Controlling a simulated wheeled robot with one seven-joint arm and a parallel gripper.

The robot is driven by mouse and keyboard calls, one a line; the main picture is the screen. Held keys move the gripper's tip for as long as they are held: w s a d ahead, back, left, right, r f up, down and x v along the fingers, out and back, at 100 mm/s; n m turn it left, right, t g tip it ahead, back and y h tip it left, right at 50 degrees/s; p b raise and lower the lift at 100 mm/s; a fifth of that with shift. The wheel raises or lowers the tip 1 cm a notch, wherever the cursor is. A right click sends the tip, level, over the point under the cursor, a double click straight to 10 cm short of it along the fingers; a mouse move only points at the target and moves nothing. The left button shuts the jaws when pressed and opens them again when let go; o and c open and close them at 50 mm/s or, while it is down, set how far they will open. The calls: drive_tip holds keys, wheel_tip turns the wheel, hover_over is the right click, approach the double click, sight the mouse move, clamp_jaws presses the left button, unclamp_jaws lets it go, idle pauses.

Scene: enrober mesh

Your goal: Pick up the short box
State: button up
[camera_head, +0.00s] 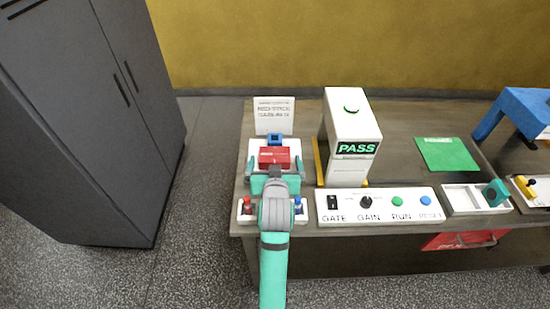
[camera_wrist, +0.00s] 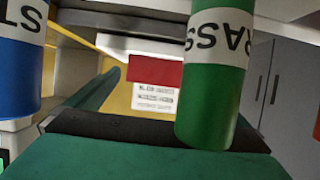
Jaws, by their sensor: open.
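A small, low red box (camera_head: 274,157) with faint pale print sits on a white stand at the left end of the table. My gripper (camera_head: 276,172) is open, with its teal fingers apart at the left and right of the box. I cannot tell whether either finger touches it. In the wrist view a red face (camera_wrist: 155,72) shows above a white printed panel; I cannot tell whether the panel belongs to the box. My wrist hides the front of the stand.
In the wrist view, a green cylinder (camera_wrist: 215,75) and a blue cylinder (camera_wrist: 20,60) stand close to the camera. A blue block (camera_head: 275,139) and white sign (camera_head: 274,115) are behind the box. The white PASS machine (camera_head: 351,130) and control panel (camera_head: 380,204) are to the right.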

sight(275, 158)
drive_tip(key=shift+x, duration=1.7)
drive_tip(key=shift+s, duration=0.1)
drive_tip(key=c, duration=1.3)
drive_tip(key=shift+r, duration=0.1)
drive_tip(key=shift+c, duration=0.2)
